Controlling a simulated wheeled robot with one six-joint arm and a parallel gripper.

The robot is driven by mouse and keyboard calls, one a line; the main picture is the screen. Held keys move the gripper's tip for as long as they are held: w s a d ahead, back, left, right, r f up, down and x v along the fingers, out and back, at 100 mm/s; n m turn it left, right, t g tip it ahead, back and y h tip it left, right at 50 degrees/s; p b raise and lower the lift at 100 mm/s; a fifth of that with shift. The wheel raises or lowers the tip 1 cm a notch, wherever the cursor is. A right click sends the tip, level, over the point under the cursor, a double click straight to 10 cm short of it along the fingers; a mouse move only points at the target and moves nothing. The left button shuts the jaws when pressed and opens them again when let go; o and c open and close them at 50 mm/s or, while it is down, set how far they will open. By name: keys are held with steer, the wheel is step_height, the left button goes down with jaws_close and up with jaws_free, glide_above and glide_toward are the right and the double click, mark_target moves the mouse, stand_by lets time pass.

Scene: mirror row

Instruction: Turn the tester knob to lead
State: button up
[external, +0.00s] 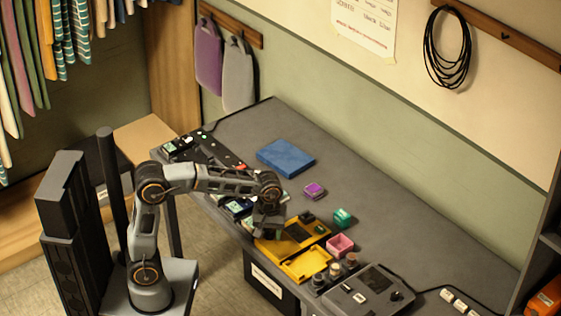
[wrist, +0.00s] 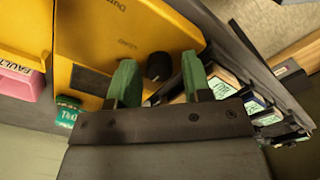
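The yellow tester (external: 304,264) lies near the front edge of the grey bench, and its yellow face (wrist: 95,50) fills the upper left of the wrist view. A round dark knob (wrist: 157,67) sits on it, between the two green fingertips of my gripper (wrist: 160,63). My gripper is open, with a gap visible on each side of the knob. In the external view my gripper (external: 267,228) is over the left end of the tester and hides part of it. Small markings on the face are too blurred to read, and I cannot tell the knob's setting.
A pink box (external: 340,246) and a green box (external: 343,217) stand beside the tester. Labelled items (wrist: 264,116) sit close by my gripper in a dark rack. A blue case (external: 286,157) and a purple item (external: 314,190) lie behind. The bench's right rear is clear.

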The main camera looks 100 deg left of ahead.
steer(key=c, duration=0.7)
steer(key=shift+c, duration=0.2)
steer(key=m+p, duration=0.2)
steer(key=m, duration=0.1)
steer(key=shift+r+m+p, duration=0.15)
steer(key=shift+m+p, duration=0.15)
steer(key=shift+m, duration=0.1)
steer(key=m+p, duration=0.2)
steer(key=m, duration=0.2)
steer(key=shift+m, duration=0.3)
steer(key=m+p, duration=0.2)
steer(key=m, duration=0.2)
steer(key=m+p, duration=0.1)
steer(key=m, duration=0.3)
steer(key=shift+m, duration=0.5)
